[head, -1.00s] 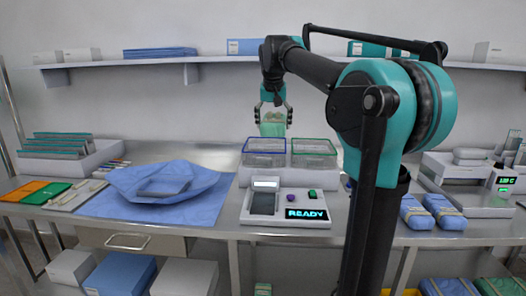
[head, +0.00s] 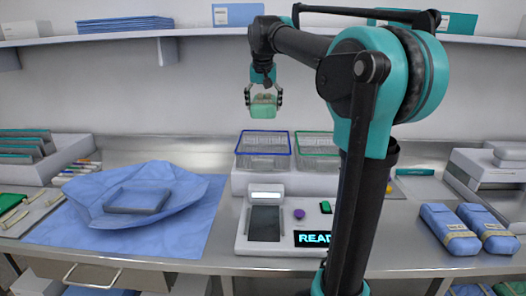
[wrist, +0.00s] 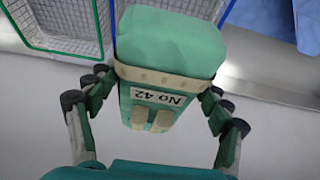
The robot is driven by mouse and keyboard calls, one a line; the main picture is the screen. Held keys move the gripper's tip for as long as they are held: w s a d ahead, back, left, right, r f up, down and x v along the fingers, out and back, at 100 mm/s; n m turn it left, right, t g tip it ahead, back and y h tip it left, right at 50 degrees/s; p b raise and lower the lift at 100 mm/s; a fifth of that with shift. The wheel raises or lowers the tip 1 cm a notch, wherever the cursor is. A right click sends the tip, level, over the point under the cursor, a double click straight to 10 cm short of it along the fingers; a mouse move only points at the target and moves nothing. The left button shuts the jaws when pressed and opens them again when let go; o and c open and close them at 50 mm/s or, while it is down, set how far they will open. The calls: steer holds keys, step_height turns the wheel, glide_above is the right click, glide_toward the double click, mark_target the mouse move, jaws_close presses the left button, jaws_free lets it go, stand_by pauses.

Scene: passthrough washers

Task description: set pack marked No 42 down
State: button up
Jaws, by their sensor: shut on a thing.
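The pack marked No 42 (wrist: 168,60) is green with a beige band and a white label, which reads upside down in the wrist view. My gripper (head: 263,98) is shut on it and holds it in the air. In the head view the pack (head: 263,108) hangs above and behind the blue-rimmed wire basket (head: 262,150), apart from it. The green-rimmed wire basket (head: 316,152) stands just to the right of the blue one. Parts of both baskets also show at the top left of the wrist view.
A device with a lit READY display (head: 313,239) stands in front of the baskets. Blue packs (head: 448,230) lie at the right. A shelf (head: 120,36) runs along the back wall.

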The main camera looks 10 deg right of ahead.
step_height(320, 180, down, 18)
steer(key=shift+r, duration=0.1)
stand_by(0.5)
steer(key=o, duration=1.6)
steer(key=v, duration=1.2)
